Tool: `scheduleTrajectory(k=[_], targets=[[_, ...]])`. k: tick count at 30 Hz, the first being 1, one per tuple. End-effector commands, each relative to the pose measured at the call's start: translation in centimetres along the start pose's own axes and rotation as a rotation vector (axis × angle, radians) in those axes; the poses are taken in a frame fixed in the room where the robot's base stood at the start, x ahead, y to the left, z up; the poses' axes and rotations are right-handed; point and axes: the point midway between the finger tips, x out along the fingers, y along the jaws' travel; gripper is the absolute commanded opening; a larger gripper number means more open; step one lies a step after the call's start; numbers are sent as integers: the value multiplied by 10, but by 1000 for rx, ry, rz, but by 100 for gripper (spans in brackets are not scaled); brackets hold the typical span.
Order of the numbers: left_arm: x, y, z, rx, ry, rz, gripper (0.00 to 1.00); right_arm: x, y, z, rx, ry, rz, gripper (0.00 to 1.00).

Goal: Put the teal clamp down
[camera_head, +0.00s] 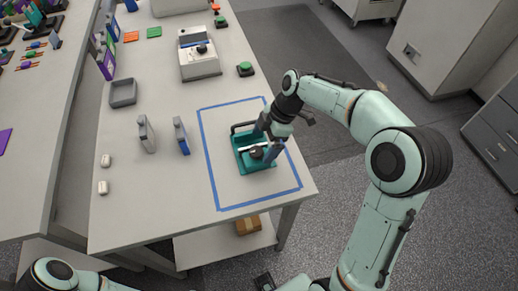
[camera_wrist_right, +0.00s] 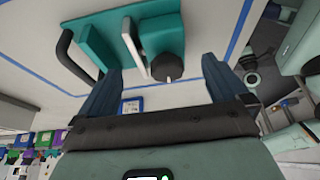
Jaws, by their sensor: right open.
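The teal clamp (camera_head: 243,160) rests on the white table inside the blue tape rectangle, at its right side. It has a black curved handle, a white bar and a black round knob. It also shows at the top of the right wrist view (camera_wrist_right: 95,45). My right gripper (camera_head: 266,143) is at the clamp and partly hides it. In the right wrist view, the dark blue fingers (camera_wrist_right: 161,72) stand wide apart, with the knob between their tips; the gripper is open. My left gripper is out of view.
The blue tape rectangle (camera_head: 206,157) has bare table left of the clamp. A blue upright piece (camera_head: 182,137) and a grey one (camera_head: 147,135) stand left of the tape. A grey tray (camera_head: 123,94), a white machine (camera_head: 200,62) and a green button (camera_head: 245,69) lie farther back.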

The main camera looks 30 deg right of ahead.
Motion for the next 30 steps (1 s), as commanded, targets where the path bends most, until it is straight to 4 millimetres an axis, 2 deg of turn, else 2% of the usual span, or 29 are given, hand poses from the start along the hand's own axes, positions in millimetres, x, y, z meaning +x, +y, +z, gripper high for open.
scheduleTrajectory(k=[1, 3, 10, 15, 30], targets=[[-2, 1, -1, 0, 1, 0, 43, -14, 1, 0, 0, 0, 6, 100], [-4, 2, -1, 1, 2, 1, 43, -28, 1, -1, 0, 0, 6, 100], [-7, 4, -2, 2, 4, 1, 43, -60, 1, 0, -1, 1, 3, 100], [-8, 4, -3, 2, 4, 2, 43, -66, 0, 0, 0, 1, 0, 100], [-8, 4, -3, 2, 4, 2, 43, -66, 0, 0, 0, 0, -1, 100]])
